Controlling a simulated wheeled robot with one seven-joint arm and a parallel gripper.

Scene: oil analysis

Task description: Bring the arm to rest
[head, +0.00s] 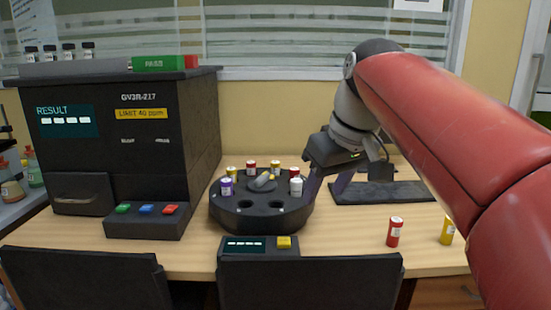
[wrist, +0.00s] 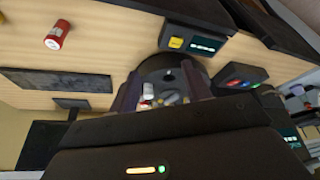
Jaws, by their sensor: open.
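My gripper (head: 325,186) hangs from my red arm, just right of the round black carousel (head: 262,218) in the head view. In the wrist view my gripper (wrist: 160,92) has its two fingers apart, with a white-capped vial (wrist: 148,91) seen in the gap between them. I cannot tell from the pictures how near the fingers are to that vial. In the head view the white-capped vial (head: 296,187) stands in the carousel's right side.
A black analyser (head: 150,150) with a result screen and coloured buttons stands at left. A red vial (head: 395,232) and a yellow vial (head: 446,231) stand on the table (head: 345,235) at right. A dark flat pad (head: 385,193) lies behind them. Dark chair backs (head: 310,280) line the front.

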